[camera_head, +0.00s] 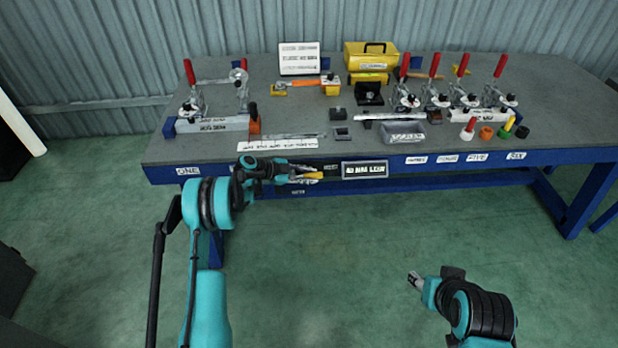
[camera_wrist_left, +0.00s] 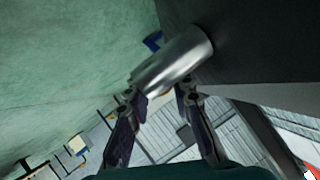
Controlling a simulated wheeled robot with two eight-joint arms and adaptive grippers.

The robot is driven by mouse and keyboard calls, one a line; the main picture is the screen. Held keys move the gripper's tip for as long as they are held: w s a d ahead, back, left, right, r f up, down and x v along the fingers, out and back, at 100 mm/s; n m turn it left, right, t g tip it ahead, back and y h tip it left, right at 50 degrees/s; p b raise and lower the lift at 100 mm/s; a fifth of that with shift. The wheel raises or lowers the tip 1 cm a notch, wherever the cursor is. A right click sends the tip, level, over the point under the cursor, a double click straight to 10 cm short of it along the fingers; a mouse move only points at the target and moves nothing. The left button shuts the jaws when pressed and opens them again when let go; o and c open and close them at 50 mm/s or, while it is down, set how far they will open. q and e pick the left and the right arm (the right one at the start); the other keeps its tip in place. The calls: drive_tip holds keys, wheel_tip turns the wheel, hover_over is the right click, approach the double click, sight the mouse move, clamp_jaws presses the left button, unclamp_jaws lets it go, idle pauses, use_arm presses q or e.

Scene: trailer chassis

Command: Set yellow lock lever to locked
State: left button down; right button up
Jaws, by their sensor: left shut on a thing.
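The yellow lock lever (camera_head: 314,175) shows at the front edge of the workbench, at the tips of my left gripper (camera_head: 303,172). My left gripper is shut on it, and its fingers hide part of the lever. In the left wrist view, a shiny metal cylinder (camera_wrist_left: 178,60) lies just beyond the fingertips of my left gripper (camera_wrist_left: 160,92). The lever itself is hard to make out there. My right gripper (camera_head: 415,281) is low over the floor at the right, away from the bench. Its jaw opening is too small to tell.
The grey workbench (camera_head: 300,108) holds red-handled clamps (camera_head: 434,66), a yellow toolbox (camera_head: 370,55), a white sign (camera_head: 299,58) and small coloured parts (camera_head: 487,132). A dark label plate (camera_head: 364,170) is on the front edge right of the lever. The green floor (camera_head: 330,270) before the bench is clear.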

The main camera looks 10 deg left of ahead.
idle(0.4)
use_arm(q)
drive_tip(key=c, duration=1.6)
unclamp_jaws()
drive_tip(key=v, duration=1.2)
drive_tip(key=shift+a, duration=0.1)
